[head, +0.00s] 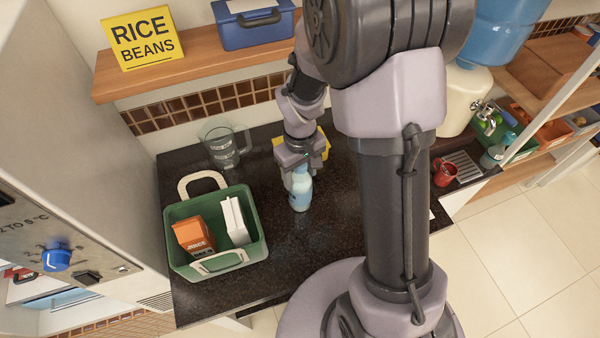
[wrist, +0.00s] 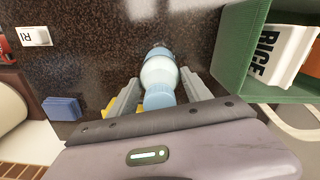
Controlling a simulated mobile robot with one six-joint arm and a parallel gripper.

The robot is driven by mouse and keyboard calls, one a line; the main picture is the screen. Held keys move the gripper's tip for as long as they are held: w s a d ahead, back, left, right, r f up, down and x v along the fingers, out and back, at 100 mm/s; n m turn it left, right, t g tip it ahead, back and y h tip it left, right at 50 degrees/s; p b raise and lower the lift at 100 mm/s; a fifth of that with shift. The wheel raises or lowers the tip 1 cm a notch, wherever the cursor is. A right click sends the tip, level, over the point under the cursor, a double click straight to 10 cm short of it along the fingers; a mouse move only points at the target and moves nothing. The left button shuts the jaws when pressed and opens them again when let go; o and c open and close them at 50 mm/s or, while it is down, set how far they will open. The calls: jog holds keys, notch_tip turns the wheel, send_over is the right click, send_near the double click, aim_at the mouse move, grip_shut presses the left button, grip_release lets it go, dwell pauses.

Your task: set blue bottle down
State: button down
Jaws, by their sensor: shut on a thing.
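The blue bottle (head: 300,189) is light blue and stands upright in the head view, at or just above the dark countertop (head: 325,235). I cannot tell whether its base touches the counter. My gripper (head: 301,168) is above it, with its jaws shut on the bottle's upper part. In the wrist view, the bottle (wrist: 159,77) sits between the two grey fingers of my gripper (wrist: 160,92). The fingers hide part of its sides.
A green crate (head: 262,225) holding an orange box (head: 193,235) and a white carton (head: 235,220) stands left of the bottle. A clear pitcher (head: 222,147) is behind the crate. A red mug (head: 445,172) is at the right. The counter in front of the bottle is clear.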

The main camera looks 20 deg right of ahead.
jog(key=shift+s, duration=0.1)
jog(key=shift+f, duration=0.2)
jog(key=shift+c, duration=2.3)
grip_release()
jog(key=shift+r, duration=0.1)
